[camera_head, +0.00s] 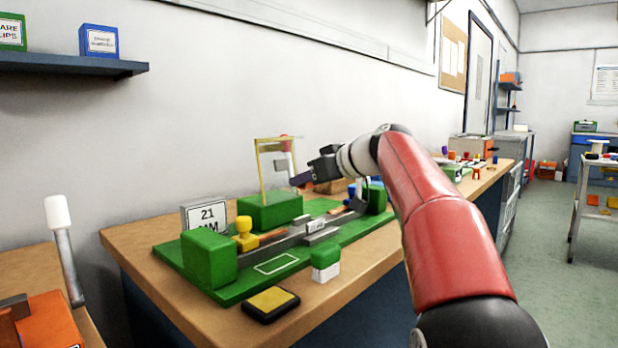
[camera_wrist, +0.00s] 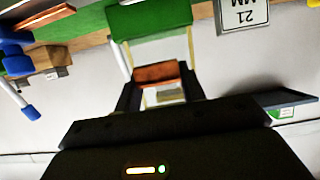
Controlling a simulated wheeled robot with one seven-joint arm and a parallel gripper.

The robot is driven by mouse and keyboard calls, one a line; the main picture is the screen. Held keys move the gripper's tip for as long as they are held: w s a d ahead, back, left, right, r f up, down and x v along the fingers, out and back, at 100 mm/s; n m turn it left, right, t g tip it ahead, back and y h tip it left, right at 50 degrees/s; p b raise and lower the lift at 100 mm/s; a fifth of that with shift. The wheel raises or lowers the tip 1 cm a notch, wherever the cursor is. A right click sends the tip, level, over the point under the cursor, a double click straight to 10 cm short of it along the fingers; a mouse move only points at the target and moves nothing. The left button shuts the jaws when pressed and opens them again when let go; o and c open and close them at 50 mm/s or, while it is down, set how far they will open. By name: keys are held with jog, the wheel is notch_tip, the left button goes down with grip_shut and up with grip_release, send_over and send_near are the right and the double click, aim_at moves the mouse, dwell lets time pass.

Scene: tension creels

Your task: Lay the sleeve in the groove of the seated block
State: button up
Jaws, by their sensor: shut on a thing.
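My gripper (camera_head: 303,179) is raised above the back of the green fixture board, beside the yellow frame. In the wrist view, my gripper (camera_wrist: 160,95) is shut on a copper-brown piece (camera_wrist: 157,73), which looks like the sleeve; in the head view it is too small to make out. On the board, a grey block with a white label (camera_head: 316,225) sits in a grey rail (camera_head: 285,245). It looks like the seated block, but its groove cannot be made out. The held piece is above and apart from the rail.
A yellow frame (camera_head: 261,170) rises from a green block (camera_head: 270,211) close to my gripper. A "21 MM" sign (camera_head: 206,214), a green end block (camera_head: 208,258) and a yellow knob (camera_head: 246,235) stand left. A green-topped white piece (camera_head: 325,264) and a yellow-topped pad (camera_head: 271,303) are in front.

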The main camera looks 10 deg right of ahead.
notch_tip(320, 180, down, 6)
jog(key=b, duration=0.5)
jog(key=shift+r+b, duration=0.1)
jog(key=shift+b, duration=0.25)
jog(key=shift+f+b, duration=0.9)
jog(key=shift+b, duration=0.1)
dwell(1.4)
jog(key=shift+r, duration=0.15)
jog(key=shift+r+p, duration=0.4)
jog(key=shift+p, duration=0.1)
jog(key=shift+f+b, duration=0.5)
jog(key=shift+b, duration=0.15)
dwell(1.2)
jog(key=shift+r, duration=0.2)
jog(key=shift+r+p, duration=0.3)
jog(key=shift+p, duration=0.15)
